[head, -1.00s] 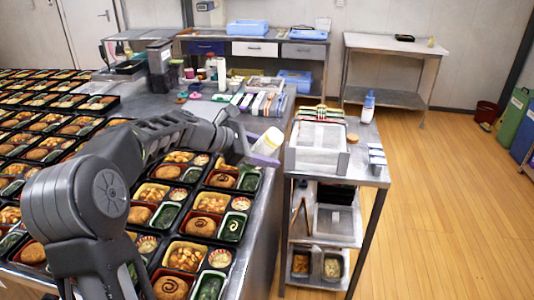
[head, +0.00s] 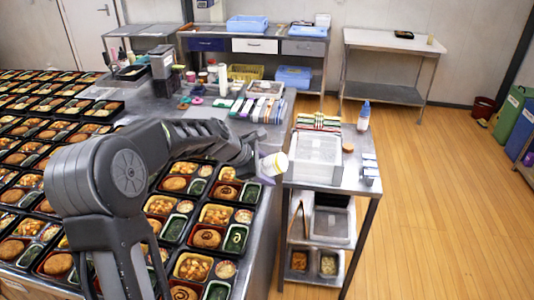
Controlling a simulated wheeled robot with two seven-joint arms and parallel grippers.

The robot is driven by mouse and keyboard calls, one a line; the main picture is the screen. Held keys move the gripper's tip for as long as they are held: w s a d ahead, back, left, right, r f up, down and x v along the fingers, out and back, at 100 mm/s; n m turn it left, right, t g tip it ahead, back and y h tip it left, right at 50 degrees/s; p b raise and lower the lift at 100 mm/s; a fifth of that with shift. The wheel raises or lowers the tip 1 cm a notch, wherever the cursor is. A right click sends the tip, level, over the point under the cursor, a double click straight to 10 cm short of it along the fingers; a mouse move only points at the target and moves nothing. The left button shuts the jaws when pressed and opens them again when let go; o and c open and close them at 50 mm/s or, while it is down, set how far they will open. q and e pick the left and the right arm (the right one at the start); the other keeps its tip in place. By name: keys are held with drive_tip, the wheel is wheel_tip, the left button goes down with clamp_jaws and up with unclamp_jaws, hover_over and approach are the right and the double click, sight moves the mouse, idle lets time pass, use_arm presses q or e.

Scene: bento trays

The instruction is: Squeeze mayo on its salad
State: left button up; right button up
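My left gripper (head: 256,168) is at the end of the dark grey arm and seems shut on a white mayo bottle (head: 275,164) with a yellowish band. The bottle is tilted, over the right edge of the tray table. Its nozzle is hidden. Black bento trays (head: 220,254) lie below and in front of it. They hold browned patties (head: 207,238), some with dark sauce swirls, dark green portions (head: 236,238), yellowish chunks (head: 216,215) and small cups of pale salad (head: 243,216). Whether the salads bear mayo is too small to tell. My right gripper is not in view.
A steel cart (head: 371,195) with a white basket (head: 316,155) and a blue-capped bottle (head: 364,116) stands just right of the held bottle. Small containers and packets (head: 258,110) fill the table's far end. The wooden floor (head: 450,200) at right is clear.

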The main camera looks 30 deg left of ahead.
use_arm(q)
drive_tip(key=shift+d+r+y+p, duration=0.2)
drive_tip(key=shift+r+y+p, duration=0.1)
drive_tip(key=shift+r, duration=0.1)
drive_tip(key=shift+w+f+m+g+y+b, duration=0.1)
drive_tip(key=shift+f+m+g+y+b, duration=0.15)
drive_tip(key=shift+b, duration=0.2)
drive_tip(key=shift+r+m+g+y, duration=0.2)
drive_tip(key=shift+m+g+y, duration=0.2)
drive_tip(key=shift+y, duration=0.65)
drive_tip(key=shift+a+r+y, duration=0.1)
drive_tip(key=shift+a+y, duration=0.1)
drive_tip(key=shift+y, duration=0.1)
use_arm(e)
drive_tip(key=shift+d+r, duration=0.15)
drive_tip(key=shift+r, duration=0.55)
use_arm(q)
drive_tip(key=shift+g, duration=0.25)
